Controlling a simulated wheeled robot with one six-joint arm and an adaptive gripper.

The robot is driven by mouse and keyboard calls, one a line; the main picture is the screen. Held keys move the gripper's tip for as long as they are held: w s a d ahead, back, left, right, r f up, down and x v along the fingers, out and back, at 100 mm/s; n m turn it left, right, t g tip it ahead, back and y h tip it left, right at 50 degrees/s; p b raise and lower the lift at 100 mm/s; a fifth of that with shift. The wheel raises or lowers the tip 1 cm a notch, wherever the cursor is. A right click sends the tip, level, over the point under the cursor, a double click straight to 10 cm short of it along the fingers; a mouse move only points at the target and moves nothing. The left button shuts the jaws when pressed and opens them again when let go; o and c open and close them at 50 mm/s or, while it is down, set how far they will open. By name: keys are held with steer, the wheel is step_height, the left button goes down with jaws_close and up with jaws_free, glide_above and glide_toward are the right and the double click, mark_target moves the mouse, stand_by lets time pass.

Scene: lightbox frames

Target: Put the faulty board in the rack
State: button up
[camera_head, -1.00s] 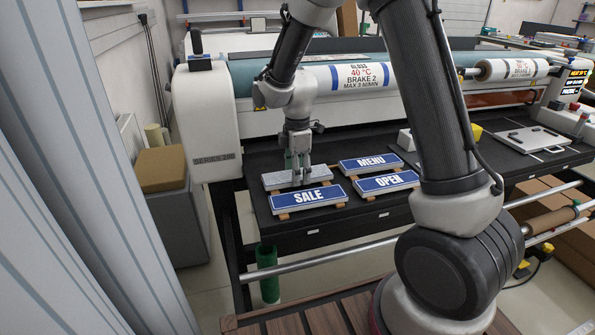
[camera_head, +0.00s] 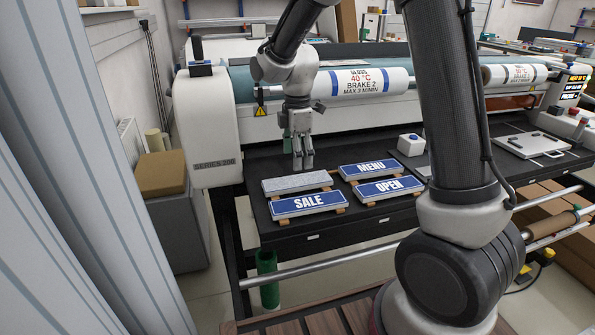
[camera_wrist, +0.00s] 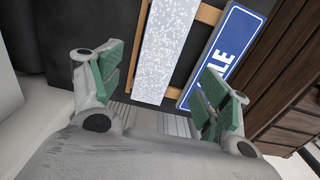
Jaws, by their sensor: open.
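A grey-white speckled board (camera_head: 296,182), without lettering, lies on wooden strips behind the SALE board (camera_head: 308,202). The MENU board (camera_head: 370,168) and OPEN board (camera_head: 387,188) lie to the right; these three are blue with white lettering. My gripper (camera_head: 303,166) is open and empty, at the far right end of the speckled board in the head view. In the wrist view, the open green-padded fingers (camera_wrist: 160,82) spread to either side of the speckled board (camera_wrist: 165,50). The SALE board (camera_wrist: 232,52) lies beside it, near the right finger. I cannot make out a rack for certain.
The black bench (camera_head: 285,238) carries the boards in front of a laminating machine (camera_head: 210,125) with a large roll (camera_head: 365,84). A white box with a blue button (camera_head: 411,145) and a grey plate (camera_head: 532,144) stand to the right. Striped curtain (camera_head: 60,200) fills the left.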

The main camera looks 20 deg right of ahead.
steer(key=s+d+r+m+t, duration=0.1)
steer(key=s+d+r+m, duration=0.35)
steer(key=r, duration=0.25)
steer(key=s+d+r+m+t, duration=0.1)
steer(key=s+d+r+m, duration=0.25)
steer(key=s+r, duration=0.3)
steer(key=s+d+m, duration=0.2)
steer(key=s+m, duration=0.1)
steer(key=s, duration=0.2)
steer(key=s+d+m+t, duration=0.1)
steer(key=s+d+m, duration=0.1)
steer(key=s, duration=0.3)
steer(key=s+d+r+m+t, duration=0.1)
steer(key=s+d+m, duration=0.2)
steer(key=s+m, duration=0.2)
steer(key=shift+s, duration=0.25)
